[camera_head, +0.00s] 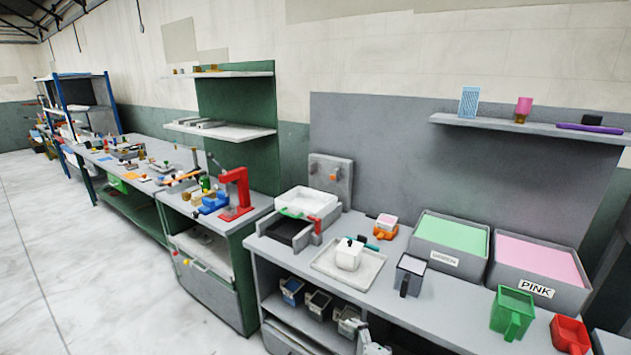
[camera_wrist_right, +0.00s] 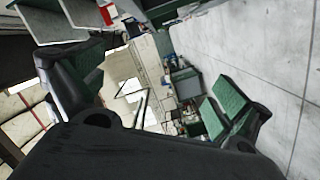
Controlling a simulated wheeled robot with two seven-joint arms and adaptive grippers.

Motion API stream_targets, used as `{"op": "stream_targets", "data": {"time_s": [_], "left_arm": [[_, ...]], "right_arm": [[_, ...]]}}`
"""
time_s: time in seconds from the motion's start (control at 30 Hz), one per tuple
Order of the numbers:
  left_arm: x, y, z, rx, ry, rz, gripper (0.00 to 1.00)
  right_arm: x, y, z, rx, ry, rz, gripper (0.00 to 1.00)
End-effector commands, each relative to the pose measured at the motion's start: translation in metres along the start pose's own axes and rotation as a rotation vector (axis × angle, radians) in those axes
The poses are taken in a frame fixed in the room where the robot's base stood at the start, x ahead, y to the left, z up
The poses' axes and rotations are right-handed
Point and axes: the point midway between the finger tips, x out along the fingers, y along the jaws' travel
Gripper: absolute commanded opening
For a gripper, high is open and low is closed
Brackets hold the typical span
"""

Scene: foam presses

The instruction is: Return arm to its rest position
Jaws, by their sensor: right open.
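My right gripper (camera_wrist_right: 155,95) is open in the right wrist view, its two dark fingers with green pads spread wide apart. Nothing is held between them. Behind the gap the room shows tilted and small, with the pale floor at right, so the gripper is clear of any object close by. A small grey shape at the bottom edge of the head view (camera_head: 372,345) may be part of my arm; I cannot tell. My left gripper is in neither view.
The grey bench (camera_head: 400,290) carries a press (camera_head: 295,215), a white tray (camera_head: 335,270) with a white block, a green foam bin (camera_head: 447,262), a pink foam bin (camera_head: 525,290), a green scoop (camera_head: 512,312) and a red scoop (camera_head: 569,335). Open floor (camera_head: 60,240) lies left.

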Motion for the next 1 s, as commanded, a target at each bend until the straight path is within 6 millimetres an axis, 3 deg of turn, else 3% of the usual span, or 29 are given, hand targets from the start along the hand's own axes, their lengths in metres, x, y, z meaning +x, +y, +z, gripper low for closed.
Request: {"op": "stream_targets", "data": {"time_s": [0.2,0.5,0.7,1.0], "left_arm": [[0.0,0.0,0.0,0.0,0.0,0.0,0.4],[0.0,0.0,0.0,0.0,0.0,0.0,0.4],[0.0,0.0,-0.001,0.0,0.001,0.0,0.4],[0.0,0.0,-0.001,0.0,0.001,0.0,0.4]], "right_arm": [[-0.041,-0.065,0.062,0.2,-0.232,0.019,1.0],[-0.11,-0.161,0.118,0.434,-0.518,0.016,1.0],[-0.163,-0.228,0.139,0.574,-0.697,-0.001,1.0],[-0.248,-0.328,0.145,0.768,-0.95,-0.042,1.0]]}}
